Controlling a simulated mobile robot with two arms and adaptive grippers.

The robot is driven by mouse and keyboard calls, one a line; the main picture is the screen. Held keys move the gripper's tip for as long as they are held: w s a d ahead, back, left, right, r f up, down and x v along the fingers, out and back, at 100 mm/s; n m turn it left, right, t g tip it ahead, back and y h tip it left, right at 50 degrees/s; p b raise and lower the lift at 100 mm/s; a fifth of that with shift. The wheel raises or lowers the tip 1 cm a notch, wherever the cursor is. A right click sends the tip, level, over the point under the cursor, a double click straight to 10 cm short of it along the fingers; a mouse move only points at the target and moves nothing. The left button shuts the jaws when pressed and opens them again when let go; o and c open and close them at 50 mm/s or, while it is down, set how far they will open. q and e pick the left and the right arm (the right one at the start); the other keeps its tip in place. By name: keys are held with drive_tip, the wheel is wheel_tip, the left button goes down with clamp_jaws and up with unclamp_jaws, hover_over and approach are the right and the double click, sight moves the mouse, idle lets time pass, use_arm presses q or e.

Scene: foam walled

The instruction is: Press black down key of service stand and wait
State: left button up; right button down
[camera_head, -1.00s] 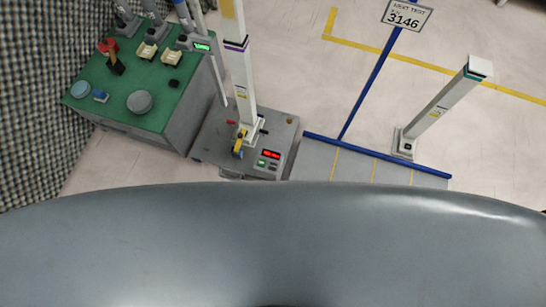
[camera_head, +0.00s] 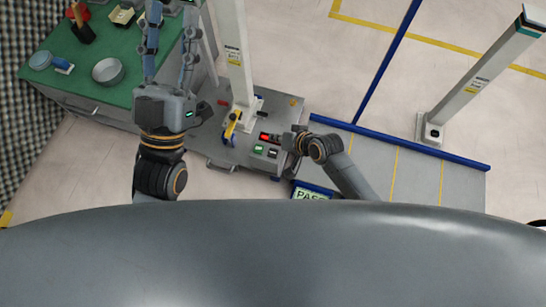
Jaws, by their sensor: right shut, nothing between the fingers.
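The service stand (camera_head: 215,150) is a grey box with a tall white column (camera_head: 232,60) and a yellow lever (camera_head: 232,124). Its top has a red-lit display (camera_head: 265,136), a green key (camera_head: 258,149) and a black key (camera_head: 272,153). My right gripper (camera_head: 279,138) comes from the right. It is shut and empty, with its tips over the panel beside the display, just above the black key in the picture. I cannot tell whether it touches anything. My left gripper (camera_head: 171,12) is open and empty, its fingers spread over the green table's right part.
A PASS sign (camera_head: 312,193) shows below the stand. Right are blue rails (camera_head: 400,141) and a white post (camera_head: 485,75).

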use_arm(q)
drive_tip(key=shift+s+a+r, duration=0.1)
drive_tip(key=shift+s+r, duration=0.25)
drive_tip(key=shift+r, duration=0.05)
use_arm(e)
drive_tip(key=shift+a+r, duration=0.1)
drive_tip(key=shift+a, duration=0.05)
use_arm(q)
drive_tip(key=shift+s, duration=0.1)
